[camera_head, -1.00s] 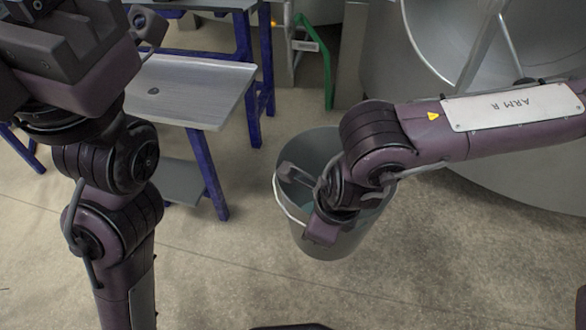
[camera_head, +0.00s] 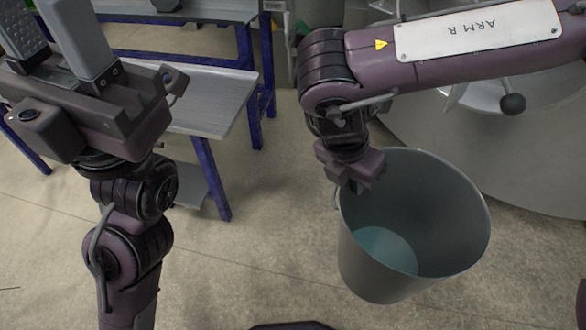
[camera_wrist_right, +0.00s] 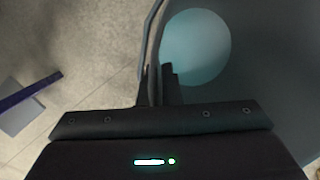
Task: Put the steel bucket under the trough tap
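The steel bucket (camera_head: 425,285) hangs to the right of centre in the head view, open side up and slightly tilted. A pale blue round area shows at its bottom, and I cannot tell whether it is liquid. My right gripper (camera_head: 352,182) is at its left rim. In the wrist view the fingers (camera_wrist_right: 160,85) are closed on the bucket's edge, with the bucket's inside (camera_wrist_right: 255,60) to the right. My left gripper (camera_head: 58,50) is raised at the upper left, fingers apart and empty. I cannot make out a trough tap.
A metal-topped table (camera_head: 215,100) with blue legs stands left of centre. A large round steel vessel (camera_head: 530,150) fills the right back behind my right arm. The concrete floor (camera_head: 270,240) between table and bucket is clear.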

